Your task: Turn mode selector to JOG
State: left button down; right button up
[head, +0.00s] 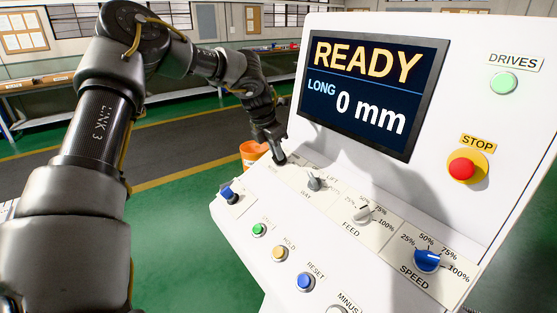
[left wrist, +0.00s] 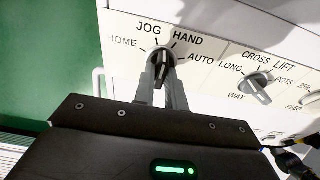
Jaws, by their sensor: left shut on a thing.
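The mode selector (left wrist: 162,58) is a dark knob on the white panel, ringed by the labels HOME, JOG, HAND and AUTO. In the left wrist view my left gripper (left wrist: 162,72) has its two grey fingers shut on the knob, one on each side. The knob stands roughly between the JOG and HAND marks; I cannot tell its exact pointing. In the head view my left gripper (head: 279,158) reaches down to the panel's far left end and hides the knob.
The way selector (head: 314,184), feed selector (head: 362,214) and blue speed knob (head: 427,260) sit to the right. Below are green (head: 259,230), yellow (head: 279,254) and blue (head: 305,282) buttons. The screen (head: 372,90) reads READY, LONG 0 mm. A red stop button (head: 462,168) stands out at right.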

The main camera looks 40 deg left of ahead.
dwell(0.3)
pick_arm(q)
jog(key=shift+f+n+b, duration=0.2)
jog(key=shift+n+b, duration=0.35)
jog(key=shift+n, duration=0.45)
jog(key=shift+r+n+h+b, duration=0.1)
jog(key=shift+n+h+b, duration=0.25)
jog(key=shift+n, duration=0.85)
jog(key=c, duration=1.3)
grip_release()
jog(key=shift+r, duration=0.1)
jog(key=shift+p+v, duration=0.5)
jog(key=shift+v, duration=0.55)
jog(key=p+v, duration=0.1)
jog(key=v, duration=0.1)
jog(key=s+p+v, duration=0.1)
jog(key=v, duration=0.2)
jog(key=shift+d+f, duration=0.1)
jog(key=shift+f, duration=0.15)
